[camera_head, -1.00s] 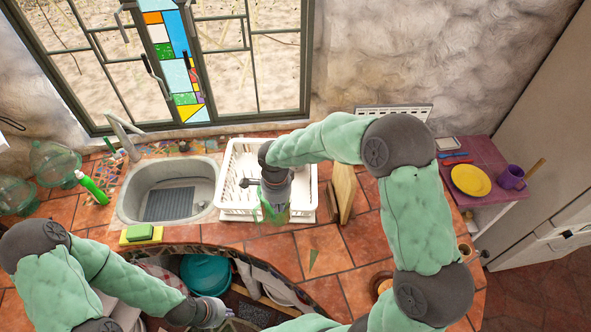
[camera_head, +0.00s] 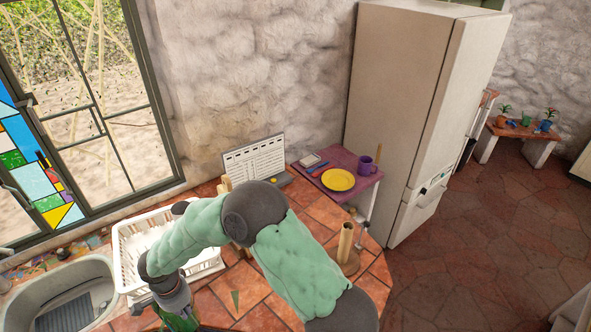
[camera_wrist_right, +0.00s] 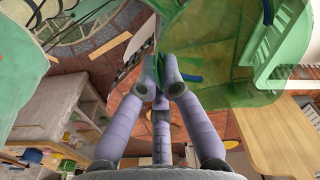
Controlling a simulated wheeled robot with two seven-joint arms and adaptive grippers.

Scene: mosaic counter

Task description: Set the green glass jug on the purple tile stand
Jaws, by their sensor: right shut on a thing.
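The green glass jug (camera_head: 180,323) is at the bottom edge of the head view, partly cut off. It also shows large and see-through in the right wrist view (camera_wrist_right: 215,52). My right gripper (camera_head: 172,302) is shut on the jug, in front of the white dish rack. In the wrist view its fingers (camera_wrist_right: 158,82) meet at the jug's side. The purple tile stand (camera_head: 349,159) is beyond the counter, to the right of my right arm. It holds a yellow plate (camera_head: 338,180), a purple mug (camera_head: 366,165) and blue cutlery. My left gripper is out of view.
The white dish rack (camera_head: 128,245) is behind the gripper, beside the sink (camera_head: 60,295). A wooden paper-roll holder (camera_head: 346,245) stands near the counter's right end. A tall fridge (camera_head: 400,100) rises behind the stand. Tiled counter lies bare at the front.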

